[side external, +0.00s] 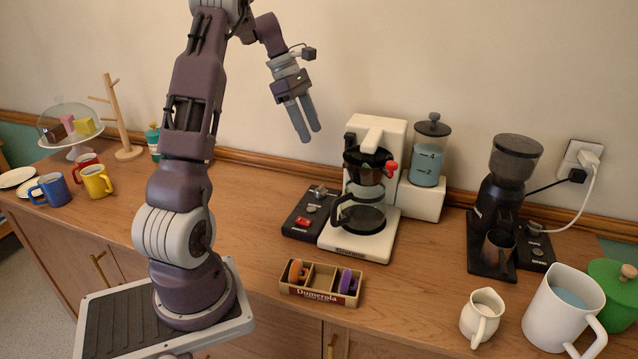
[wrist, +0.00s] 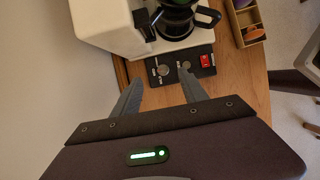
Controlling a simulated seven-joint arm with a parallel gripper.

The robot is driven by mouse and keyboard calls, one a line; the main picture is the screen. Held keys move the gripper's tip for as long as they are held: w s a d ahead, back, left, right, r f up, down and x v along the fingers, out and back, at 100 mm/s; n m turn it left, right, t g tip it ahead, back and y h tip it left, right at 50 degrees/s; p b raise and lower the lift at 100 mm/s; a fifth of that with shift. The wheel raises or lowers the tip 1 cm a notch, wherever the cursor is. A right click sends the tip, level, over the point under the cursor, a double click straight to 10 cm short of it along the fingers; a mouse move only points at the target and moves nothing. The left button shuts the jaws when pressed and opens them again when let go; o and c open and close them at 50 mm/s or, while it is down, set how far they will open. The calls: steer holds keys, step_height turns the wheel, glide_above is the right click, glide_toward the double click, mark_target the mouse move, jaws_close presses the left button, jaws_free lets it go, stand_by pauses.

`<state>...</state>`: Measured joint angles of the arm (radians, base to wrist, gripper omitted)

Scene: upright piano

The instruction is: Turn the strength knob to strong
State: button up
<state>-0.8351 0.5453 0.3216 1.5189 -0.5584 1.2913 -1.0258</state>
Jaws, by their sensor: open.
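The coffee maker (side external: 372,180) is white and black and stands on the wooden counter. Its black control panel (side external: 312,211) is on its left side, with small grey knobs and a red switch (side external: 303,222). In the wrist view the panel shows a larger round knob (wrist: 163,70), a smaller knob (wrist: 185,65) and the red switch (wrist: 206,60). The labels are too small to read, so I cannot tell which knob is strength or where it points. My gripper (side external: 311,136) is open and empty, high above the panel, fingers pointing down. In the wrist view its fingertips (wrist: 160,75) frame the panel from above.
A glass carafe (side external: 362,212) sits in the coffee maker, its handle beside the panel. A water tank (side external: 428,150) stands on the right. A grinder (side external: 500,195) stands further right.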

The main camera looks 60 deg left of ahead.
glide_toward(321, 186)
steer(key=f, duration=0.2)
steer(key=x, duration=0.7)
steer(key=shift+w+d+r, duration=0.1)
steer(key=shift+w+d, duration=0.1)
steer(key=shift+d, duration=0.1)
jaws_close()
